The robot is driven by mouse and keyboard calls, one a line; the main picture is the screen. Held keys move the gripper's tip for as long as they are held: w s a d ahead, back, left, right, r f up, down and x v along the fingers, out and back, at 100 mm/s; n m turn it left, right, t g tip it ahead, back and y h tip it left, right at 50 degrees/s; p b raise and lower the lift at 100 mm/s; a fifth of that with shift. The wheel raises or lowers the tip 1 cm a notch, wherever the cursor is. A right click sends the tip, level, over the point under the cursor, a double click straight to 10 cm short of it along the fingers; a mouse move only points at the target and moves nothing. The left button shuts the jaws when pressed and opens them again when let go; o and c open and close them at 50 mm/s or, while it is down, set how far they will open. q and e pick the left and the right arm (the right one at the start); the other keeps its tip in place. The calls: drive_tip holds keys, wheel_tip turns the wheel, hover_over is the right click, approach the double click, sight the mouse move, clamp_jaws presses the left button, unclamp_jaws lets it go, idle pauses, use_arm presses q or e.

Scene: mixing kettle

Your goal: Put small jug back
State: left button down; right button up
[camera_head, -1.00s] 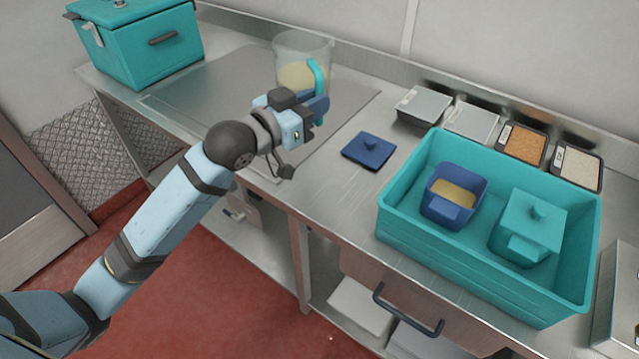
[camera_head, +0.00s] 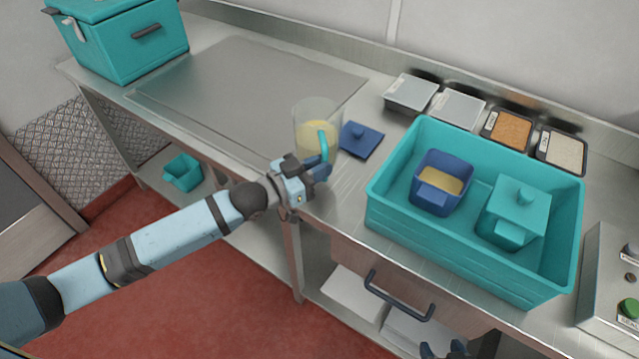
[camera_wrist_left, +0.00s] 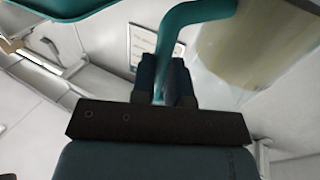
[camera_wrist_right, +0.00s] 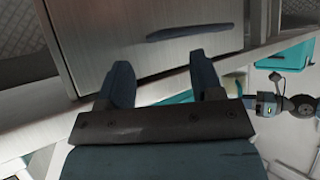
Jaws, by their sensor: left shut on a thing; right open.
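The small jug (camera_head: 312,118) is clear, with a teal handle and pale yellow contents. It appears upright near the worktop's front edge, left of the blue lid; I cannot tell if it touches the surface. My left gripper (camera_head: 322,172) is shut on its handle. In the left wrist view the fingers (camera_wrist_left: 165,80) close around the teal handle (camera_wrist_left: 182,30), with the jug's clear wall (camera_wrist_left: 250,60) at upper right. My right gripper (camera_wrist_right: 163,82) is open and empty, facing a metal front with a dark handle; its dark tips show at the head view's bottom edge (camera_head: 445,349).
A teal crate (camera_head: 455,255) holds a blue tub (camera_head: 425,196) and a lidded teal tub (camera_head: 513,208). Several small trays (camera_head: 411,91) line the wall. The flat metal plate (camera_head: 225,90) is clear. A teal box (camera_head: 135,48) stands far left.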

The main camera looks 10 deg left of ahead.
use_arm(q)
drive_tip(key=shift+f, duration=2.95)
drive_tip(key=c, duration=1.6)
unclamp_jaws()
drive_tip(key=shift+f, duration=0.2)
drive_tip(key=o, duration=0.5)
